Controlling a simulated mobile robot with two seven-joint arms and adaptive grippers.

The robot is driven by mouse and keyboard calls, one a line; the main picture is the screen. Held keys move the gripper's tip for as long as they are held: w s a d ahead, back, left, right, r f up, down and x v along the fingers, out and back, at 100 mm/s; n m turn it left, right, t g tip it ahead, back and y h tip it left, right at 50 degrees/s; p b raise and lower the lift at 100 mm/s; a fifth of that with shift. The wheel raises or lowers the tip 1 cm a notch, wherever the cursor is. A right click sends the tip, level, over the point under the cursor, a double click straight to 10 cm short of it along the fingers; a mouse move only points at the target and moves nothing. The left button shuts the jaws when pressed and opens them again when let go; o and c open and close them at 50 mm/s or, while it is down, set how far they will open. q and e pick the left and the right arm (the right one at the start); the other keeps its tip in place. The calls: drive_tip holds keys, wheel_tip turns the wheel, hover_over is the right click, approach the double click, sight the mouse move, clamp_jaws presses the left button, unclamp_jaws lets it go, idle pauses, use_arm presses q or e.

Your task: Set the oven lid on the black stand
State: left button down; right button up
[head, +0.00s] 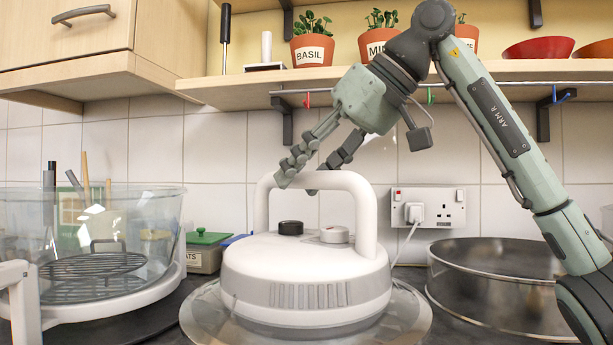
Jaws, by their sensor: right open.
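The oven lid (305,270) is a white round dome with a grey vented band, two knobs on top and a clear glass rim at its base. It sits level at the front centre. Its tall white handle (362,205) arches above it. My right gripper (299,184) is at the left part of the handle's top bar. One finger shows in front of the bar and the other seems to be behind it. Its jaws are open; whether they touch the bar cannot be told. I cannot make out the black stand for certain. My left gripper is out of view.
A clear glass bowl (150,205) in a white holder, with a wire rack (92,265), stands left. A dark metal ring (500,285) stands right. Behind are a green-lidded box (205,250) and a plugged socket (429,208). A shelf (480,72) with herb pots hangs above.

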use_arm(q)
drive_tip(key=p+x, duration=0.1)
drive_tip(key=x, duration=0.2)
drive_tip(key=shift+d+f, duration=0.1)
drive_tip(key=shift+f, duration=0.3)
use_arm(e)
drive_tip(key=v, duration=1.2)
drive_tip(key=shift+r, duration=0.35)
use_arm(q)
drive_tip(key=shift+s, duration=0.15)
